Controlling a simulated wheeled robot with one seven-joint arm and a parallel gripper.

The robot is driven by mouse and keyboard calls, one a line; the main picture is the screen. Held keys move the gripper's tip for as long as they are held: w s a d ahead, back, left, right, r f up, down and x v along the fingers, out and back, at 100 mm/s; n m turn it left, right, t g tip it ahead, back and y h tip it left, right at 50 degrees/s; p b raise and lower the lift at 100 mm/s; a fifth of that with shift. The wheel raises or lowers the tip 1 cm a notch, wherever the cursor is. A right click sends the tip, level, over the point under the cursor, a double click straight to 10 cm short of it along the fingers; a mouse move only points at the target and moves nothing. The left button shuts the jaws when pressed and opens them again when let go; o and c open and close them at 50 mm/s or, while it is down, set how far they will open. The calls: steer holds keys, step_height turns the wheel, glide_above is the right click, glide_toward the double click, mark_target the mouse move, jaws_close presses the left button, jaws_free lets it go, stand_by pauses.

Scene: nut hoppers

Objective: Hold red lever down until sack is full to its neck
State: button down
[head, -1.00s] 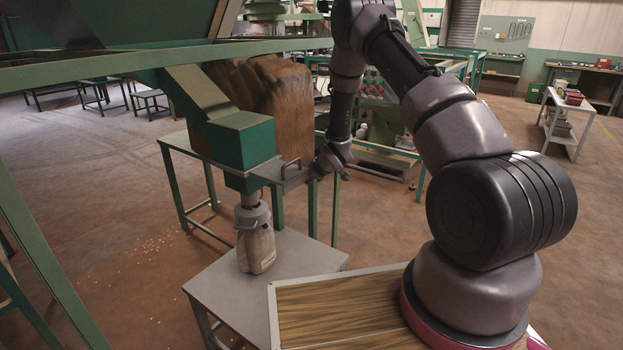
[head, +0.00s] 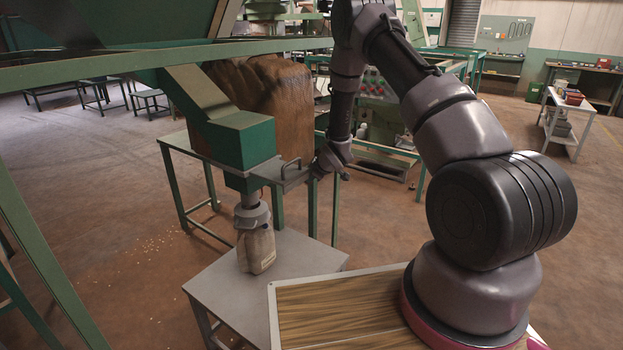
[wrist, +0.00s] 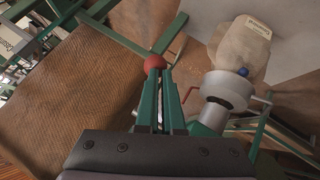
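A pale sack (head: 256,250) hangs upright under the grey collar (head: 251,217) of the green hopper outlet (head: 245,150), its base at the grey table. The sack (wrist: 243,45) also shows in the wrist view, with a blue spot near the collar (wrist: 226,90). I cannot see how high the nuts stand inside. The red ball knob of the lever (wrist: 154,63) is at the tips of my gripper (wrist: 158,74). The two fingers are close together, with a gap narrower than the knob. In the head view my gripper (head: 335,168) is right of the outlet, partly hidden by my wrist.
The grey table (head: 225,285) stands under the sack. A large brown sack (head: 265,95) is behind the hopper. Green frame beams (head: 120,68) cross the upper left. Pale bits (head: 150,245) lie on the floor at left. Open floor is at right.

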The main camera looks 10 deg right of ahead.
steer(key=v, duration=1)
steer(key=shift+s+r, duration=0.25)
steer(key=shift+r, duration=0.05)
steer(key=shift+d, duration=0.1)
stand_by(0.8)
steer(key=s+d+r+m+h, duration=0.1)
steer(key=s+d+r+m, duration=0.15)
steer(key=r, duration=0.55)
steer(key=s+d+r+m+h, duration=0.1)
steer(key=s+d+r+m, duration=0.15)
steer(key=r, duration=0.55)
steer(key=s+d+r+m+h, duration=0.1)
steer(key=s+r+m, duration=0.2)
steer(key=r, duration=0.5)
steer(key=s+r+m+y, duration=0.1)
steer(key=s+r+m, duration=0.3)
steer(key=s, duration=0.9)
steer(key=s+a+r+m+g+y, duration=0.1)
steer(key=s+r+m, duration=0.2)
steer(key=s+r, duration=0.6)
steer(key=s, duration=0.5)
steer(key=shift+s+a+m+g, duration=0.25)
steer(key=shift+s+m+g, duration=0.05)
steer(key=shift+m, duration=0.1)
